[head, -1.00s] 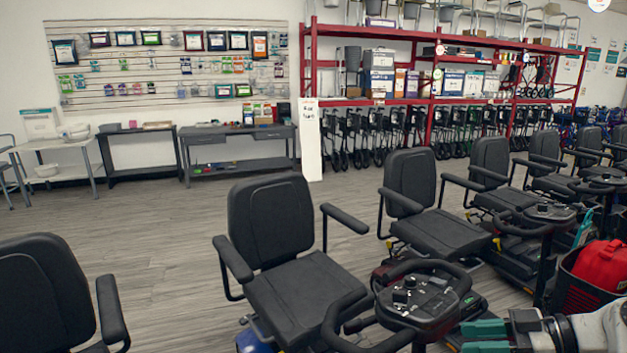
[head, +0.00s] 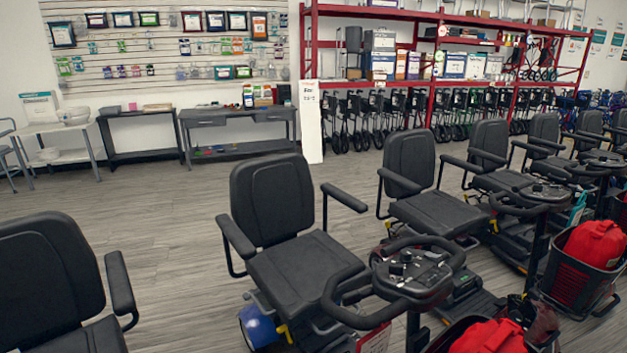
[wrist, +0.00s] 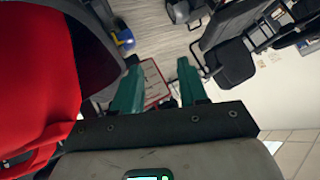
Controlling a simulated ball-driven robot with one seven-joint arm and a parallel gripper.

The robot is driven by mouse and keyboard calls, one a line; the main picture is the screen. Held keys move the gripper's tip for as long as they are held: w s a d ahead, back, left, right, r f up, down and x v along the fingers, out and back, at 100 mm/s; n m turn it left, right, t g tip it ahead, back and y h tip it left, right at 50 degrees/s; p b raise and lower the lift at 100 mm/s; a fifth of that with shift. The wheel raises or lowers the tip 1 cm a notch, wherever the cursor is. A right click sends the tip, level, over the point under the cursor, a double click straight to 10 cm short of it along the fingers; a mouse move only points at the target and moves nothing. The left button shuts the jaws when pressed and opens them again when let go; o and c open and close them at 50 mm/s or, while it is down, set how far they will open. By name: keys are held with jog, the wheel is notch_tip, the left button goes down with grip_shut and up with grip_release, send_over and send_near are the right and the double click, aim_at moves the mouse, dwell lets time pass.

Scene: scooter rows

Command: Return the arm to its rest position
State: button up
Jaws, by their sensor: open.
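My gripper (wrist: 158,64) shows only in the wrist view, with its two green fingers apart and nothing between them. Past the fingers I see a red-edged white tag (wrist: 153,80) and the floor. A red bag (wrist: 35,75) fills the left side of that view, close beside the gripper. I cannot tell whether they touch. No part of my arm shows in the head view now.
A black-seated scooter (head: 300,280) stands close in front, with its handlebar console (head: 415,268) near the bottom. A red bag (head: 490,336) lies at the bottom edge. More scooters line the right. Open floor (head: 150,240) lies to the left.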

jog(key=s+a+f+m+g+h, duration=0.1)
jog(key=s+f+m+h, duration=0.1)
jog(key=s+f, duration=0.3)
jog(key=s+f+m+g+h, duration=0.1)
jog(key=s+f+m+h, duration=0.15)
jog(key=s, duration=0.45)
jog(key=s+d+m+g+h, duration=0.1)
jog(key=s+d+m+h, duration=0.2)
jog(key=s, duration=1.1)
jog(key=shift+d+f+h, duration=0.15)
jog(key=shift+d+h, duration=0.35)
jog(key=shift+h, duration=0.05)
